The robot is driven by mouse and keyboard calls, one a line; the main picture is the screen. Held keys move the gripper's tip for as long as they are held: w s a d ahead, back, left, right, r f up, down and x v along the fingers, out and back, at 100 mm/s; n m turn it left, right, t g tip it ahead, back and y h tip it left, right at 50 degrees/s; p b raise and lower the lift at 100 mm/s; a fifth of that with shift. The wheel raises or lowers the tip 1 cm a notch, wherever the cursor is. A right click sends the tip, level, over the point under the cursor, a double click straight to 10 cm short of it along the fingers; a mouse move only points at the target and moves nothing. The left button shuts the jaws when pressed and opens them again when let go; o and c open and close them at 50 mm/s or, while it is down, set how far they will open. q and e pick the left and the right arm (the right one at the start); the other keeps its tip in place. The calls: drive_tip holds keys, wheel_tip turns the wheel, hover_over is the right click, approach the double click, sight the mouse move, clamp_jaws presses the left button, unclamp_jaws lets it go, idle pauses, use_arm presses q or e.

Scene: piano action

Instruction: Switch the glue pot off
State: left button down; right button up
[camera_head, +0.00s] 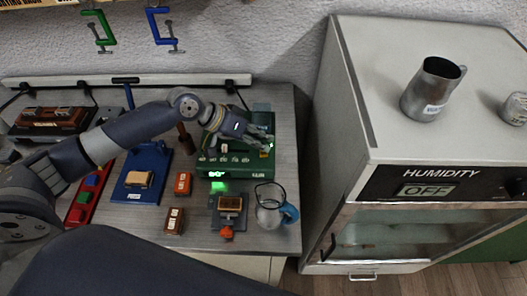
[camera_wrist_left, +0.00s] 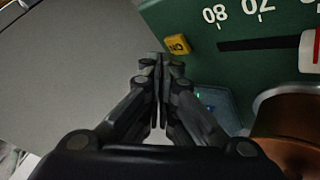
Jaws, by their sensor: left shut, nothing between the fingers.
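The glue pot's green housing (camera_head: 285,165) stands at the back right of the bench, with a lit green display (camera_head: 218,174) on its front and white scale marks on top. The left wrist view shows the green housing (camera_wrist_left: 220,75), a small yellow labelled button (camera_wrist_left: 178,44) at its edge and part of a copper pot (camera_wrist_left: 292,110). My left gripper (camera_head: 264,146) is over the right part of the housing. Its fingers (camera_wrist_left: 160,60) are shut and empty, just beside the yellow button; I cannot tell whether they touch it. My right gripper is out of view.
A humidity cabinet (camera_head: 450,150) reading OFF stands right of the bench, with a metal jug (camera_head: 430,90) on top. A glass jar (camera_head: 268,207), small labelled blocks (camera_head: 183,183) and a blue stand (camera_head: 143,170) lie in front and left.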

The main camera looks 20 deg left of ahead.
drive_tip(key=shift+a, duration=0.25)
use_arm(q)
drive_tip(key=shift+f, duration=0.1)
drive_tip(key=shift+f, duration=0.45)
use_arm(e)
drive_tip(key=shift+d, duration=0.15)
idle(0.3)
use_arm(q)
drive_tip(key=shift+r+p, duration=0.65)
drive_tip(key=shift+p, duration=0.05)
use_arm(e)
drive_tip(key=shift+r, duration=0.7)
